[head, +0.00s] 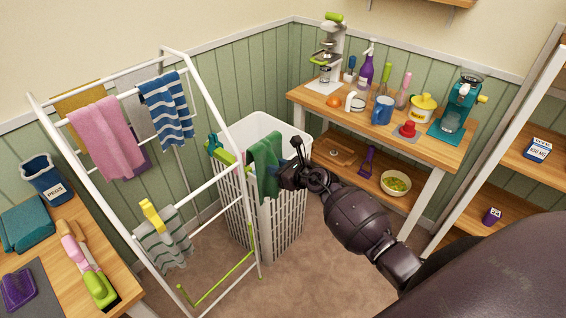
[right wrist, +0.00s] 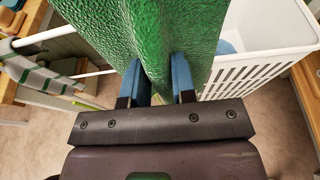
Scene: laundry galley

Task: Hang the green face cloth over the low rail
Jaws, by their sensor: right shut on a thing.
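The green face cloth (head: 264,160) hangs from my right gripper (head: 283,174), in front of the white laundry basket's upper part. In the right wrist view the cloth (right wrist: 140,30) fills the space between and beyond the two blue fingers (right wrist: 157,78), which are shut on it. A white drying rack (head: 212,100) stands left of the cloth. Low on it, a green-coloured rail (head: 226,277) runs near the floor, apart from the cloth. My left gripper is not in view.
The slatted white basket (head: 283,218) stands close beside the rack. A pink towel (head: 105,138) and blue striped cloth (head: 167,106) hang on upper rails. A wooden bench (head: 425,142) with bottles and mugs is at the right. A peg tub (head: 48,178) stands at the left.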

